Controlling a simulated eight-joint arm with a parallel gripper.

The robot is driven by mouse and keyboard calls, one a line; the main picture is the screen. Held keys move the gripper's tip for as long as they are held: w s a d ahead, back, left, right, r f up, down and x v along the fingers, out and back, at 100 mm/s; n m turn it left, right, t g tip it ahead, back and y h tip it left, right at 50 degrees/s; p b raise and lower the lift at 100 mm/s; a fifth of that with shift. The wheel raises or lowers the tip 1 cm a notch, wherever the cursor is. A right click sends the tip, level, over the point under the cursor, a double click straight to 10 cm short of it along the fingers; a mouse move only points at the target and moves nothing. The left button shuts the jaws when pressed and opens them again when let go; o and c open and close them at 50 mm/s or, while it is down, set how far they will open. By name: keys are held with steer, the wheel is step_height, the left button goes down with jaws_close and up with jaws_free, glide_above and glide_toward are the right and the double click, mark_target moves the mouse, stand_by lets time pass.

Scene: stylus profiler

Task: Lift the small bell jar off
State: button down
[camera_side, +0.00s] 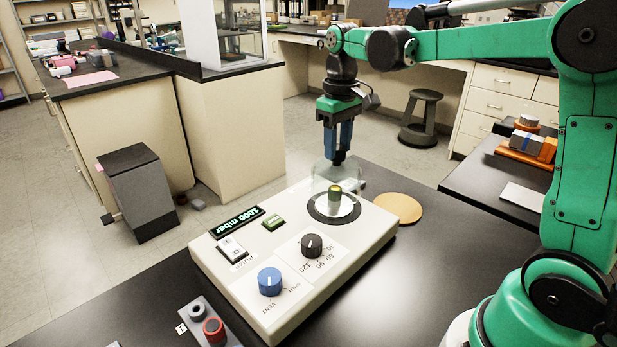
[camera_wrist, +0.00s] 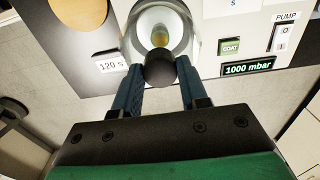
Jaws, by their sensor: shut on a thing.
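The small bell jar (camera_side: 322,173) is clear, with a dark round knob on top. My gripper (camera_side: 338,160) points down and is shut on that knob (camera_wrist: 160,68), which sits between the two blue fingers in the wrist view. In the side view the jar appears upright over the back of the dark ring (camera_side: 318,208) with its pale round plate. A small gold and dark green piece (camera_side: 334,194) stands on the plate. The jar's lower rim is faint, so its exact gap to the plate is hard to tell. The wrist view looks down through the clear jar (camera_wrist: 186,36).
The cream instrument box (camera_side: 345,250) carries a blue VENT knob (camera_side: 270,281), a black timer knob (camera_side: 312,245), a green button (camera_side: 273,221), a PUMP switch (camera_side: 231,248) and a display reading 1000 mbar (camera_side: 236,221). A round tan disc (camera_side: 398,207) lies on clear black bench to the right.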

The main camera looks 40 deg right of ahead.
steer(key=shift+r, duration=2.55)
